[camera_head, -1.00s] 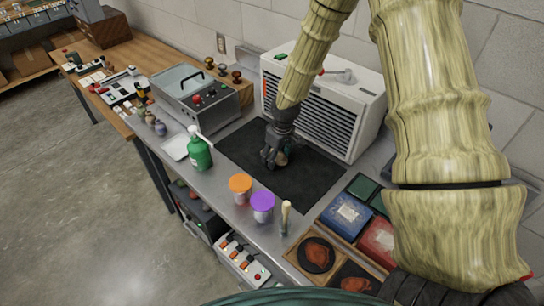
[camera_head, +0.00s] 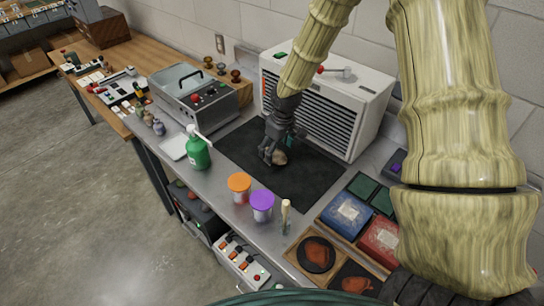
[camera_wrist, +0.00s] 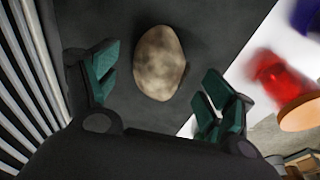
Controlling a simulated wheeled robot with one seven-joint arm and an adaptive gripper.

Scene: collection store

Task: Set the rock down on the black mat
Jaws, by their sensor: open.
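The rock (camera_head: 279,157) is a tan, mottled, egg-shaped stone lying on the black mat (camera_head: 305,180). In the wrist view the rock (camera_wrist: 159,62) shows whole against the dark mat (camera_wrist: 110,20), in front of the fingers and between their lines. My gripper (camera_head: 272,152) is right beside the rock, low over the mat, and hides part of its near surroundings in the head view. In the wrist view my gripper (camera_wrist: 155,90) has its two green-padded fingers spread wide on either side, with nothing between the pads touching the rock.
A white vented unit (camera_head: 325,105) stands behind the mat. A green bottle (camera_head: 197,152), an orange-lidded jar (camera_head: 239,187) and a purple-lidded jar (camera_head: 262,205) stand along the left and front. Framed trays (camera_head: 347,214) lie to the right. The mat's front part is bare.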

